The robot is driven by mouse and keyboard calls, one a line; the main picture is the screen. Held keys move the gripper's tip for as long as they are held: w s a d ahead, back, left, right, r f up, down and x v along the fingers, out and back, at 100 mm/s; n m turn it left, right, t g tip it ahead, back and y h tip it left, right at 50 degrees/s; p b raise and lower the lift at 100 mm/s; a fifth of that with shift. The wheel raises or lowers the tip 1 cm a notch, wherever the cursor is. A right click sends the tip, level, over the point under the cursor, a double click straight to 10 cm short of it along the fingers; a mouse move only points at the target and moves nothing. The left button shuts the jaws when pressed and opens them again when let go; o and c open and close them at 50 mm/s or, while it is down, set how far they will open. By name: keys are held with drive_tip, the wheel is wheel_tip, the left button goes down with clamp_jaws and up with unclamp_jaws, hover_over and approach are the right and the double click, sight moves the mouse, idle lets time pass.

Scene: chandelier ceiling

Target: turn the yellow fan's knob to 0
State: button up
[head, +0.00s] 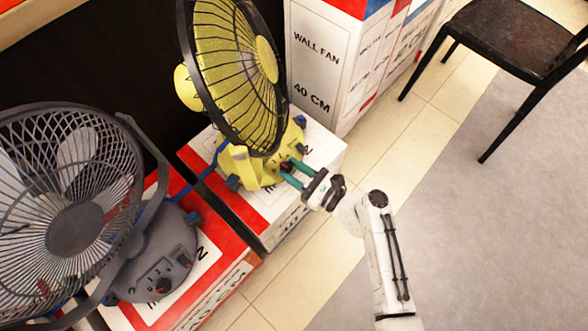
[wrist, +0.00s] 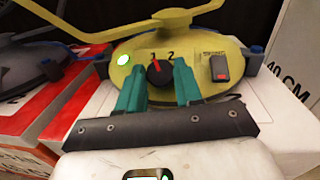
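The yellow fan (head: 240,75) stands on a white and red box, its yellow base facing my arm. In the wrist view its dark knob (wrist: 160,75) sits on the yellow base panel (wrist: 120,77). The knob's red mark points up, close to the printed 1, with a 2 to its right. My gripper (head: 292,170) is at the base. In the wrist view the teal fingers of my gripper (wrist: 159,72) stand either side of the knob and hide its sides. I cannot tell whether they press on it.
A green light (wrist: 124,59) and a dark switch (wrist: 219,67) flank the knob. A grey fan (head: 85,220) stands on a box at left. A tall wall-fan box (head: 320,60) is behind, and a black chair (head: 510,40) at upper right. The floor at right is clear.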

drive_tip(key=c, duration=0.5)
drive_tip(key=shift+n+g, duration=0.3)
drive_tip(key=n+g, duration=0.1)
drive_tip(key=n, duration=0.1)
drive_tip(key=n+g+y, duration=0.1)
drive_tip(key=n+g, duration=0.1)
drive_tip(key=n+g+b, duration=0.1)
drive_tip(key=shift+w+d+n+g, duration=0.15)
drive_tip(key=shift+w+n+g, duration=0.15)
drive_tip(key=shift+w+n, duration=0.1)
drive_tip(key=shift+w+r+n+g, duration=0.1)
drive_tip(key=shift+r+n+g, duration=0.05)
drive_tip(key=shift+n+g, duration=2.05)
drive_tip(key=shift+n+h, duration=0.3)
drive_tip(key=shift+n, duration=0.3)
drive_tip(key=o, duration=1.1)
drive_tip(key=shift+c, duration=0.2)
